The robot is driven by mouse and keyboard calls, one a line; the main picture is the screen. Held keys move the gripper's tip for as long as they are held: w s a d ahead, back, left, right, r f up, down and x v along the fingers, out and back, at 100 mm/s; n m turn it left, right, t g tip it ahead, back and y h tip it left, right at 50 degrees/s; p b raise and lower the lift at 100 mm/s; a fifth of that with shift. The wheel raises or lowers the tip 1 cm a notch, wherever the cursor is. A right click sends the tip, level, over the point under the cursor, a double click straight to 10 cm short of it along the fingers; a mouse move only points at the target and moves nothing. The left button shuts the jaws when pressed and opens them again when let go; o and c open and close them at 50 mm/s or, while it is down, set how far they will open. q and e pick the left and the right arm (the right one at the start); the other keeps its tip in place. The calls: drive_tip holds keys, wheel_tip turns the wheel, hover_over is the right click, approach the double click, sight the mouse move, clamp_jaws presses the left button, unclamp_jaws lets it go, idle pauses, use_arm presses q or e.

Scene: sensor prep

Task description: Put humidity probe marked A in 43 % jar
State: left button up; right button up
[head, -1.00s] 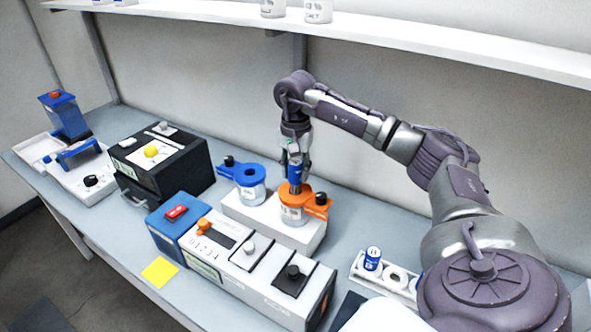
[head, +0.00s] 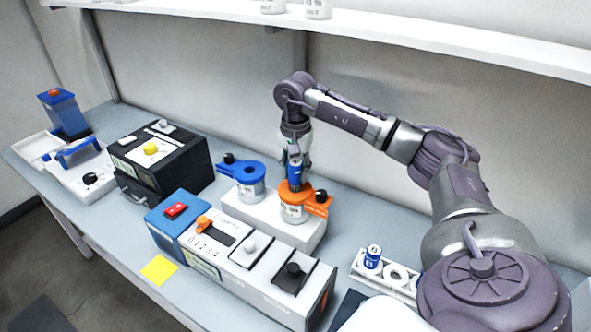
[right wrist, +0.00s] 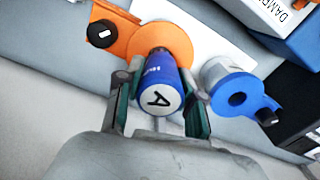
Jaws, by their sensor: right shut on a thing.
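My right gripper (right wrist: 156,98) is shut on a blue humidity probe (right wrist: 158,75) whose white end cap bears the letter A. In the head view the probe (head: 295,177) is upright, right above the jar with the orange lid (head: 290,192). Its lower end is at the lid's opening; how deep it sits I cannot tell. The jar's body (head: 292,213) has a label too small to read. Beside it stands a jar with a blue lid (head: 240,170), its round hole open in the right wrist view (right wrist: 237,98). My left gripper is not in view.
Both jars stand on a white block (head: 312,235). In front is a long instrument box (head: 262,278) with knobs. A white rack (head: 398,275) at the right holds another blue probe (head: 373,256). A black box (head: 160,163) stands left.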

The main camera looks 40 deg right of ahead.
drive_tip(key=shift+f+b, duration=0.7)
drive_tip(key=shift+f, duration=0.5)
idle(1.9)
drive_tip(key=o, duration=1.5)
drive_tip(key=shift+r+p, duration=2.9)
drive_tip(key=shift+r, duration=1.15)
drive_tip(key=shift+f, duration=0.1)
